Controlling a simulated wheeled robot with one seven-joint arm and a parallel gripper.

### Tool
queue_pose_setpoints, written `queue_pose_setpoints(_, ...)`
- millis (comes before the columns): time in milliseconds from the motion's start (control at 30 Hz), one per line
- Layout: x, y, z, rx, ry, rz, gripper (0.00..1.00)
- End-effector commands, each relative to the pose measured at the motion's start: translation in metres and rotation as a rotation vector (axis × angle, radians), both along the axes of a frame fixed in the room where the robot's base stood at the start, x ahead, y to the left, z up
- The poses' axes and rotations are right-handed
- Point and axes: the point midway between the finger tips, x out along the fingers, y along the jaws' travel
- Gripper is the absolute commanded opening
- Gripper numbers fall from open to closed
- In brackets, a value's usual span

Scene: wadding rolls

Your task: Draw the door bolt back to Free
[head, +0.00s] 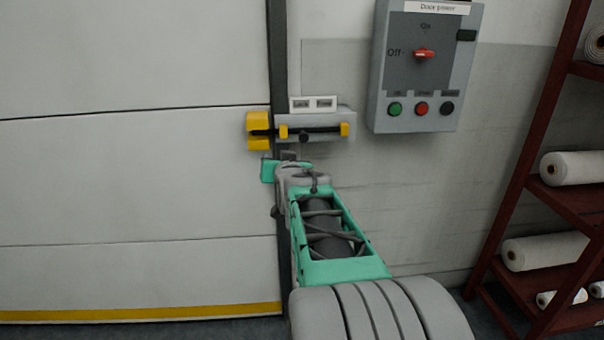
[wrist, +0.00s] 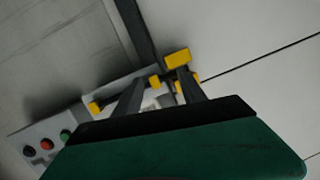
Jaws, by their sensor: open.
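The door bolt (head: 322,130) is a dark horizontal rod on a grey plate with yellow guides. Its left end reaches across the dark door post into a yellow keeper (head: 257,121) on the white door. A dark knob (head: 303,138) hangs from the rod. My gripper (head: 288,155) is open, just below and slightly left of the knob; I cannot tell its distance from the wall. In the wrist view the two fingers (wrist: 158,82) point at the bolt, with the keeper (wrist: 177,58) beyond the right finger. The knob is not clear there.
A small two-window label plate (head: 313,104) sits above the bolt; its writing is unreadable. A grey door power box (head: 418,75) with a red switch and buttons hangs to the right. A dark red rack (head: 530,140) with white rolls stands farther right. Wall below the box is clear.

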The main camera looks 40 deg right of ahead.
Motion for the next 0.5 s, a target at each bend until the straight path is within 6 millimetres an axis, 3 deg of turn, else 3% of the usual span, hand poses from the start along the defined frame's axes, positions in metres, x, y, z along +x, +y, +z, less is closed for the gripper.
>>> queue_pose_setpoints(33, -0.003, -0.032, -0.015, -0.026, -0.073, -0.049, 0.48)
queue_pose_setpoints(133, -0.01, -0.069, 0.002, -0.069, -0.184, -0.105, 0.48)
queue_pose_setpoints(267, -0.008, -0.085, 0.014, -0.087, -0.224, -0.123, 0.48)
queue_pose_setpoints(500, 0.029, -0.108, 0.014, -0.086, -0.221, -0.121, 0.48)
